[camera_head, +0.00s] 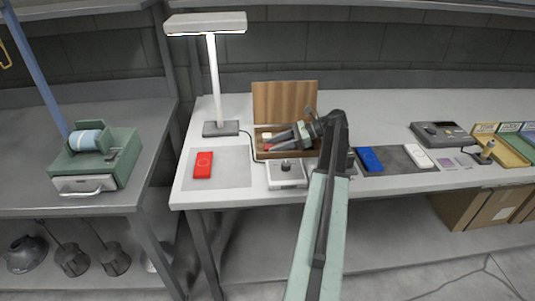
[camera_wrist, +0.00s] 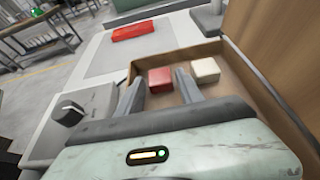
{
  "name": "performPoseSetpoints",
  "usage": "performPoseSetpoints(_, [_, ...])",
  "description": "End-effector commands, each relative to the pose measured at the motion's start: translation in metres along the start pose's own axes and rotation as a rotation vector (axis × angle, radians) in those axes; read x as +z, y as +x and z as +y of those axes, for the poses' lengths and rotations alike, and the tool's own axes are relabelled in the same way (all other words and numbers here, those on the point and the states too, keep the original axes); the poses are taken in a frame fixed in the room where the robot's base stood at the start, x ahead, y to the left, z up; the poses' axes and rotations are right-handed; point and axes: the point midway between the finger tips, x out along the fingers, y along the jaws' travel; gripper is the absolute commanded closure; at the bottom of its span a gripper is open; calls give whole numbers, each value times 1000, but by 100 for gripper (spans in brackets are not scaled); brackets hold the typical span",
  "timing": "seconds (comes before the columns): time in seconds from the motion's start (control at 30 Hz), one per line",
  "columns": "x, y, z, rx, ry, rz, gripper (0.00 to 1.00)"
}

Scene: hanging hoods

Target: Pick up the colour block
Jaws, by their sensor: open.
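A red block (camera_wrist: 160,79) lies inside an open wooden box (camera_head: 283,102), with a cream block (camera_wrist: 206,69) to its right in the wrist view. My gripper (camera_head: 271,142) reaches into the box from the right, its jaws open and empty. In the wrist view the red block shows between the two fingertips (camera_wrist: 160,76), and the cream block is outside the right finger. I cannot tell how far down the fingertips reach beside the red block. In the head view the fingers partly cover the blocks.
A red case (camera_head: 203,164) lies on a grey mat left of the box, behind it a lamp (camera_head: 220,129). A small device with a black knob (camera_head: 286,173) stands before the box. Blue (camera_head: 370,160) and white (camera_head: 418,156) cases lie right of my arm. The box's raised lid stands behind.

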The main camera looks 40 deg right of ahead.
Motion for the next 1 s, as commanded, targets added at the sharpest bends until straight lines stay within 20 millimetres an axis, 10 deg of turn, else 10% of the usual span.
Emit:
performPoseSetpoints(0.23, [1,7,0,1,0,0,56])
performPoseSetpoints(0.4, [1,7,0,1,-1,0,100])
performPoseSetpoints(1.0, [34,-5,0,2,-1,0,100])
